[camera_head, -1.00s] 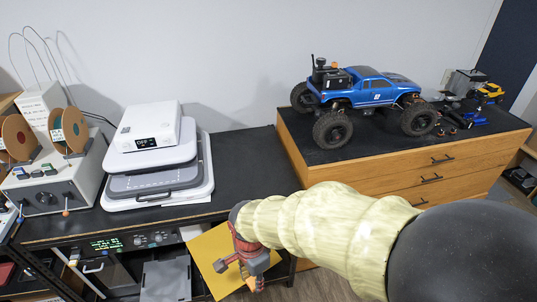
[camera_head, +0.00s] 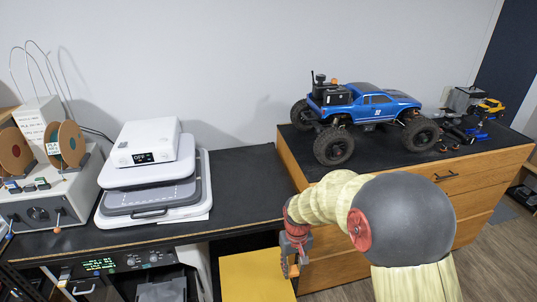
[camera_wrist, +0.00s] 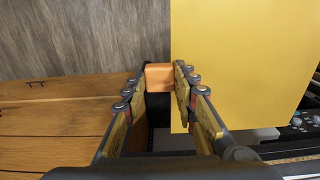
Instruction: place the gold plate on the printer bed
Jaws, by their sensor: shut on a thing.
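The gold plate (camera_head: 252,278) is a flat yellow sheet, low in front of the black bench and partly cut off by the picture's bottom edge. It fills the upper right of the wrist view (camera_wrist: 245,60). My gripper (camera_head: 291,266) is at the plate's right side. In the wrist view its fingers (camera_wrist: 161,84) are closed around an orange block (camera_wrist: 159,76) at the plate's edge. Whether the block is joined to the plate is hard to see. The white printer (camera_head: 146,143) stands on the bench. Its grey bed (camera_head: 160,196) with a fine grid looks bare.
The black bench top (camera_head: 240,190) is clear right of the printer. A wooden drawer cabinet (camera_head: 470,183) with a blue RC truck (camera_head: 372,108) on it stands at the right. A spool unit (camera_head: 45,200) stands left of the printer.

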